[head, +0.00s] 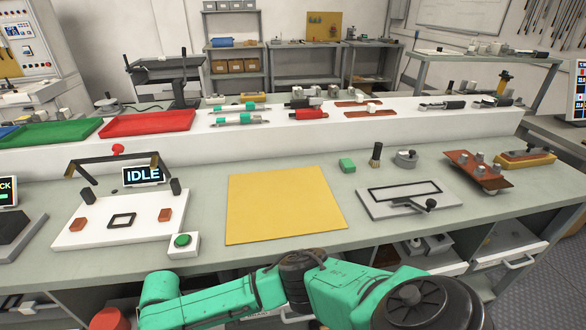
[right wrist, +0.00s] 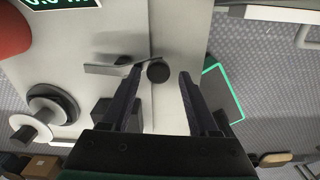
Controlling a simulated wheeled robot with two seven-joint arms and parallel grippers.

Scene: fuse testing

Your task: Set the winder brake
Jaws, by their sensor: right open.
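In the right wrist view, my right gripper (right wrist: 161,74) is open, with its two dark fingers apart. A round black knob (right wrist: 159,72) shows between the fingertips; I cannot tell whether a finger touches it. A thin grey lever-like bar (right wrist: 112,69) lies just left of the knob, over a pale panel (right wrist: 180,20); this may be the winder brake. A dark and pale round spool-like part (right wrist: 52,108) stands to the left. A dark block (right wrist: 116,108) is partly hidden behind the left finger. Neither gripper shows in the head view.
In the right wrist view, a display with green digits (right wrist: 55,3) and a red rounded thing (right wrist: 12,30) are at upper left. In the head view, the bench holds a yellow mat (head: 283,207), a white fixture (head: 120,222), a green button (head: 183,241) and a grey plate with a lever (head: 408,200).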

